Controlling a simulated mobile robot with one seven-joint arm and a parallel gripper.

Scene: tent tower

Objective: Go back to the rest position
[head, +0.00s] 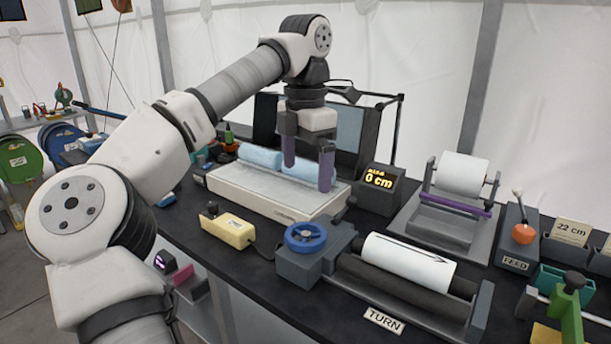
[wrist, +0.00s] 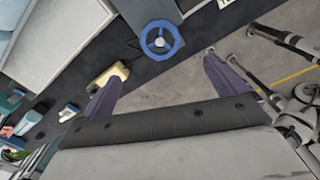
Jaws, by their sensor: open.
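My gripper (head: 308,172) is open, its two purple fingers pointing down and apart with nothing between them. In the head view it shows in front of the white tray-like device (head: 262,196) with light blue rolls (head: 262,156). In the wrist view the gripper (wrist: 160,88) has its fingers spread, with bench edge and floor showing beyond them. The blue handwheel (head: 306,237) lies below it in the head view; it also shows in the wrist view (wrist: 161,40), just past the fingers.
A yellow box (head: 228,229) with a cable sits on the dark bench. A white roller (head: 408,260) marked TURN lies right of the handwheel. A "0 cm" display (head: 379,180), a roll holder (head: 440,223) and a FEED lever (head: 520,232) stand further right. Floor is open in front of the bench.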

